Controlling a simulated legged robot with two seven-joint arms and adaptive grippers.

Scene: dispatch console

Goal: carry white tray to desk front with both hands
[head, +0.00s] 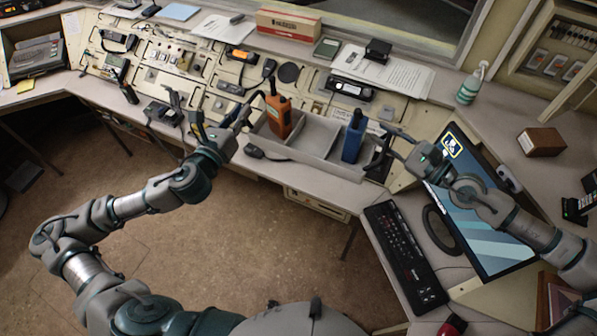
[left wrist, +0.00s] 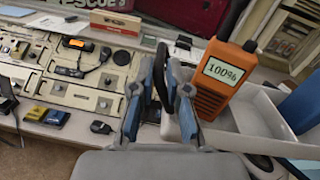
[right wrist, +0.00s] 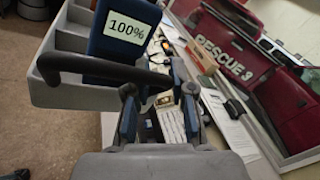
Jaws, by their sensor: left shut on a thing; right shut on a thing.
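The white tray (head: 310,164), pale grey-white with compartments, is at the console's front edge in the head view. It carries an orange radio (head: 279,117) at its left and a blue radio (head: 353,138) at its right, both upright and marked 100% in the wrist views. My left gripper (head: 243,115) is shut on the tray's dark left handle (left wrist: 162,75). My right gripper (head: 386,140) is shut on its dark right handle (right wrist: 105,69). The tray wall also shows in the right wrist view (right wrist: 70,96). I cannot tell whether the tray touches the desk.
A keyboard (head: 404,258) and a tilted monitor (head: 485,220) are right of the tray. Console panels with handsets lie behind and left. A green-labelled bottle (head: 469,88) and brown box (head: 541,142) stand on the right desk. A dark mouse-like object (head: 254,152) is by the tray's front left.

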